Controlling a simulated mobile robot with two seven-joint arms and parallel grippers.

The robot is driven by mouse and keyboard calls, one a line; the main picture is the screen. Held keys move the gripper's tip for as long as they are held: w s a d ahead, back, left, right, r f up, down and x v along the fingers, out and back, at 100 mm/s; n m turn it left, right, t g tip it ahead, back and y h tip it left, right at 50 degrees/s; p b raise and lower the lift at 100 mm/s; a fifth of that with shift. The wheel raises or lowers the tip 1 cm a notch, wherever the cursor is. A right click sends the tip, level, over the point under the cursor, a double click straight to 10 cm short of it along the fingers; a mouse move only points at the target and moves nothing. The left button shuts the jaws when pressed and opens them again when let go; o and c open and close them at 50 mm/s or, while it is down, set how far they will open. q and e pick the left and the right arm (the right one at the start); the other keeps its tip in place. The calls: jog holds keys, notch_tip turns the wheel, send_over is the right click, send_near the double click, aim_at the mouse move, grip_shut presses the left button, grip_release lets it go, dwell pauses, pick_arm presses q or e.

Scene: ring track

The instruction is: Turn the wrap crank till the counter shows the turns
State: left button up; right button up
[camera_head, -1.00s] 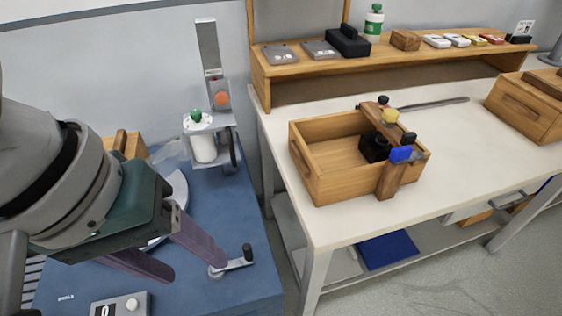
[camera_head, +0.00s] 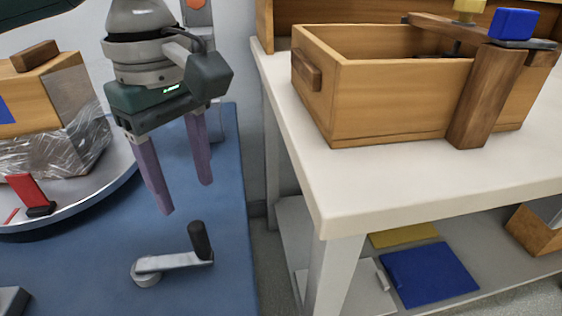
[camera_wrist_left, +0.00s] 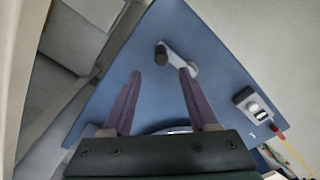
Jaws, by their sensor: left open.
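The wrap crank (camera_head: 172,263) is a grey metal arm on a round hub with an upright black handle (camera_head: 199,240) at its right end. It stands on the blue surface (camera_head: 222,200). My left gripper (camera_head: 188,198) is open and empty, pointing down, above and behind the crank and apart from it. In the left wrist view the crank (camera_wrist_left: 178,62) lies beyond the fingertips (camera_wrist_left: 160,72), with its handle between the two finger lines. A small grey box with a round knob and dark window, perhaps the counter (camera_wrist_left: 252,104), shows in the left wrist view; no number is readable. My right gripper is not in view.
A wooden crate wrapped in clear film (camera_head: 60,135) sits on the round turntable (camera_head: 90,208) at left, with a red clamp-like piece (camera_head: 32,194). A white bench (camera_head: 330,195) with a wooden box (camera_head: 400,100) stands at right.

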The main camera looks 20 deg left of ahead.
aim_at(194, 225)
pick_arm(q)
notch_tip(194, 225, down, 10)
jog(key=b, duration=0.4)
jog(key=shift+s+r, duration=0.15)
grip_shut()
dwell(1.2)
